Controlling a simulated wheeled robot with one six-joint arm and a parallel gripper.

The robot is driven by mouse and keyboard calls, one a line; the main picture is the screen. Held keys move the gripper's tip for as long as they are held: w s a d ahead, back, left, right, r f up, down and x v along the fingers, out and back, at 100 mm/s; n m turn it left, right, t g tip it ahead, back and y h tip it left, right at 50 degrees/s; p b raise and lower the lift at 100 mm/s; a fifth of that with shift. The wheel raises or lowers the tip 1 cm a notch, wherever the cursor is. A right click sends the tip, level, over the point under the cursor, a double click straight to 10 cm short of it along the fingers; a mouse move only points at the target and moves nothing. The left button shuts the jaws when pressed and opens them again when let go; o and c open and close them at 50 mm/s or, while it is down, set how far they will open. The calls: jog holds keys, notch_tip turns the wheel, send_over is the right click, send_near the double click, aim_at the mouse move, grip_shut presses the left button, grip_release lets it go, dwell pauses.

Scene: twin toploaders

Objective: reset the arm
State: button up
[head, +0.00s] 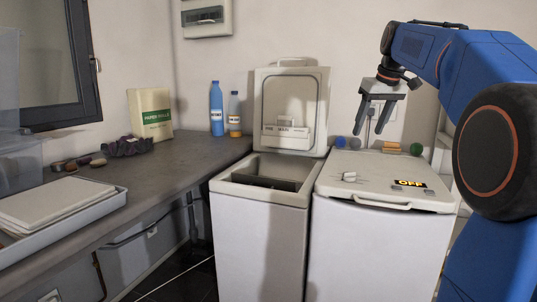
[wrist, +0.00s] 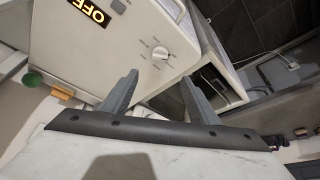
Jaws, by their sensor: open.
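My gripper (head: 374,113) is open and empty in the head view. It hangs at the end of my blue arm, fingers pointing down, above the back of the right toploader (head: 378,240). In the wrist view its two fingers (wrist: 158,95) are spread apart with nothing between them. The right machine's dial (wrist: 160,52) shows in the wrist view.
A grey counter (head: 170,165) on the left holds a paper box (head: 150,112), a blue bottle (head: 216,108), a smaller bottle (head: 234,115) and a white tray (head: 60,215). Several small coloured objects (head: 391,147) sit behind the right machine's lid. The raised lid stands left of my gripper.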

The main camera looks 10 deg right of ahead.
jog(key=s+a+f, duration=0.6)
jog(key=s+f, duration=0.4)
jog(key=f, duration=0.1)
jog(key=s+a+f, duration=0.7)
jog(key=s+f, duration=0.4)
jog(key=s+a+f, duration=0.6)
jog(key=s+f, duration=0.5)
jog(key=f, duration=0.1)
jog(key=shift+a, duration=0.3)
jog(key=shift+s, duration=0.1)
